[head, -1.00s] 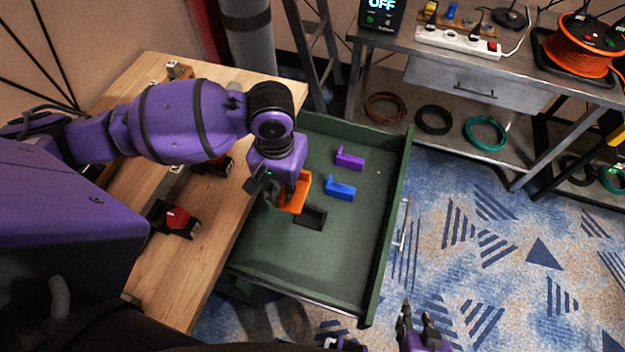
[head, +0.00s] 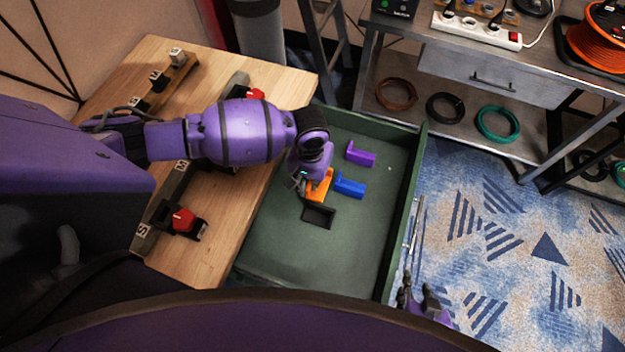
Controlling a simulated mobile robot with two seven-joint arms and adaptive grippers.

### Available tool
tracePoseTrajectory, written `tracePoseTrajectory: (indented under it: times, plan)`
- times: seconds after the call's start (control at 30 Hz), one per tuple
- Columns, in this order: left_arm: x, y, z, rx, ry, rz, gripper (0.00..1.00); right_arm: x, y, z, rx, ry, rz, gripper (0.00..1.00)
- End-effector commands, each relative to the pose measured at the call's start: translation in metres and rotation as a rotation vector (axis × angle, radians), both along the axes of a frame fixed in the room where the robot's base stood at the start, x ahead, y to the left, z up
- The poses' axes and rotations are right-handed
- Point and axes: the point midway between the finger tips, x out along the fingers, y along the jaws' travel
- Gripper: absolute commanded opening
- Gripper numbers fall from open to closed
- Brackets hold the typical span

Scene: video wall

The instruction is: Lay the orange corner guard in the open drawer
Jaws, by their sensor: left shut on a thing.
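The orange corner guard (head: 319,187) is inside the open green drawer (head: 285,245), low near its floor; I cannot tell whether it touches the floor. My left gripper (head: 304,186) is shut on the guard's left side and hides part of it. Beside the guard lie a blue corner guard (head: 350,185) to the right, a purple one (head: 360,153) further back, and a black tray-like piece (head: 318,215) just in front. My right gripper (head: 418,296) is empty with its fingers apart, by the drawer's front right corner.
The wooden bench top (head: 215,235) holds red-knobbed switches (head: 184,220) and rails left of the drawer. A grey workbench (head: 470,65) with a power strip (head: 478,27) and cable coils stands behind right. The drawer's front part is clear.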

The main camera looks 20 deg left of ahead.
Motion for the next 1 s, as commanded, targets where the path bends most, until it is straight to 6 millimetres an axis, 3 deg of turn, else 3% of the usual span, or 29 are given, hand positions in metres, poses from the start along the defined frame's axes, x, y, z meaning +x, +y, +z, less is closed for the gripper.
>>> tracePoseTrajectory:
  times: [0.1, 0.37, 0.57, 0.97, 1.0]
  plan:
    - [0.012, 0.003, -0.019, -0.001, 0.003, 0.001, 0.0, 0.002, 0.0, -0.001, 0.001, -0.005, -0.002, 0.33]
    - [0.026, 0.007, -0.033, -0.001, 0.0, 0.0, 0.0, 0.004, 0.002, -0.004, 0.004, -0.004, -0.004, 0.33]
    - [0.024, 0.007, -0.061, -0.001, 0.002, -0.001, 0.0, 0.0, 0.002, -0.01, 0.003, 0.007, -0.006, 0.33]
    - [0.025, 0.007, -0.066, -0.002, -0.001, 0.0, 0.0, 0.0, 0.001, -0.01, 0.001, 0.005, -0.007, 0.33]
    - [0.025, 0.007, -0.065, -0.001, -0.002, -0.001, 0.14, 0.0, 0.001, -0.01, 0.001, 0.004, -0.007, 0.33]
